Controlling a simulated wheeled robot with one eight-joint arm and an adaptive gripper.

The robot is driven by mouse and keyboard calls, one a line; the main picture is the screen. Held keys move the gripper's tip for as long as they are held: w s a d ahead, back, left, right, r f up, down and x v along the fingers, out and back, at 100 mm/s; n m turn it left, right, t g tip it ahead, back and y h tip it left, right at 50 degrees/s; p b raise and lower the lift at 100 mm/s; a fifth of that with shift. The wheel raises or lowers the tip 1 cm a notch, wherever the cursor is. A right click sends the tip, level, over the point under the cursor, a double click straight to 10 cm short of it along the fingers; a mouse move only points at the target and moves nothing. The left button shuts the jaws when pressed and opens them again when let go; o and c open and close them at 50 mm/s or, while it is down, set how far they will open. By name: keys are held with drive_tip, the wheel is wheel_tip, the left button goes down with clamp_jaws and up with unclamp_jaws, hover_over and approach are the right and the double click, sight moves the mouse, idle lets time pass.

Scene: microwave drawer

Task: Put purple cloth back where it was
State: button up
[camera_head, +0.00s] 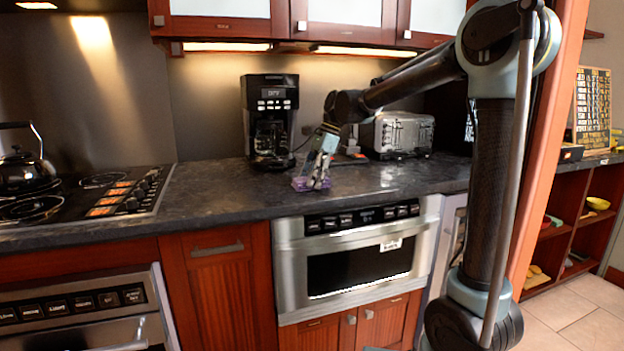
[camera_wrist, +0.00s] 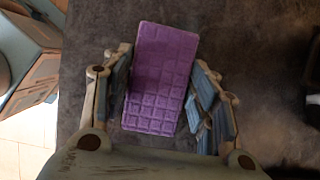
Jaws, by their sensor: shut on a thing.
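The purple cloth (camera_head: 303,185) is a small block-like piece with a quilted grid pattern. In the head view it is at the dark countertop (camera_head: 220,200), in front of the coffee maker; whether it rests on the counter or hangs just above it is hard to tell. My gripper (camera_head: 320,172) points down at it. In the wrist view the purple cloth (camera_wrist: 160,85) sits between the two fingers of my gripper (camera_wrist: 162,65), which is shut on it. The far end of the cloth reaches past the fingertips.
The black coffee maker (camera_head: 269,120) stands behind the gripper, with the silver toaster (camera_head: 402,134) to the right. The stove (camera_head: 90,192) with a kettle (camera_head: 24,170) is at left. The microwave drawer (camera_head: 355,258) below the counter is shut. Counter left of the cloth is clear.

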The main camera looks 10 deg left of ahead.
drive_tip(key=shift+f, duration=0.1)
drive_tip(key=o, duration=1.2)
drive_tip(key=v, duration=1.2)
drive_tip(key=s+d+f+n+t, duration=0.1)
drive_tip(key=s+d+f, duration=0.1)
drive_tip(key=d, duration=0.4)
drive_tip(key=s+d+f+n, duration=0.2)
drive_tip(key=s+d, duration=0.1)
drive_tip(key=d, duration=0.3)
drive_tip(key=s+d+f+n+t+h, duration=0.1)
drive_tip(key=s+d+f+n, duration=0.3)
drive_tip(key=s+d+f, duration=0.6)
drive_tip(key=s+d+f+n+t+h, duration=0.2)
drive_tip(key=s+d+f+n+h, duration=0.1)
drive_tip(key=s+d+f, duration=0.8)
drive_tip(key=d+f+n, duration=0.1)
drive_tip(key=d+f, duration=0.2)
drive_tip(key=f, duration=0.2)
drive_tip(key=shift+f+n+t, duration=0.15)
drive_tip(key=shift+n+t, duration=0.15)
drive_tip(key=shift+n, duration=0.1)
